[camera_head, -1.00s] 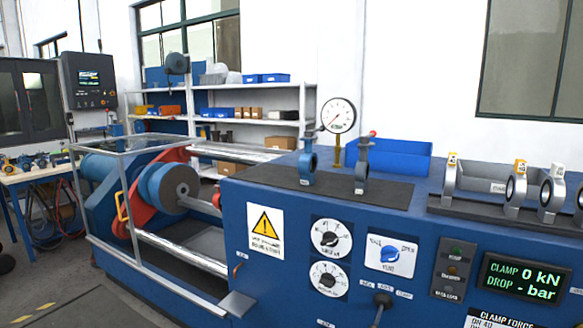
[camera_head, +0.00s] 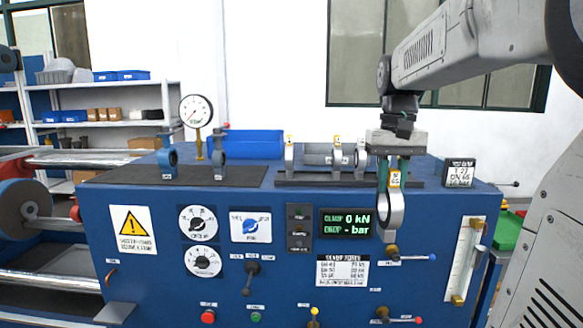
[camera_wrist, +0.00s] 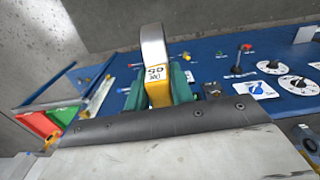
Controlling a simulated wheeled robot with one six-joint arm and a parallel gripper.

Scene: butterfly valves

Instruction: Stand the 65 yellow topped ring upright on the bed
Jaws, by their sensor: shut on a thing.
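My gripper (camera_head: 393,165) is shut on a ring with a yellow-orange labelled top (camera_head: 394,179). The grey ring (camera_head: 391,222) hangs below the jaws, upright, in front of the bench's front panel. In the wrist view the ring (camera_wrist: 154,48) stands out between the green fingertips (camera_wrist: 160,92), its yellow label close to the jaws. The label's number is hard to read. A dark mat (camera_head: 120,177), possibly the bed, lies on the left of the blue bench top.
A rack rail (camera_head: 315,181) holds other rings (camera_head: 361,158) just left of my gripper. A round gauge (camera_head: 196,111) stands behind the mat, beside a blue bin (camera_head: 253,144). Knobs and levers (camera_head: 250,275) jut from the front panel. The mat has free room between its two fittings.

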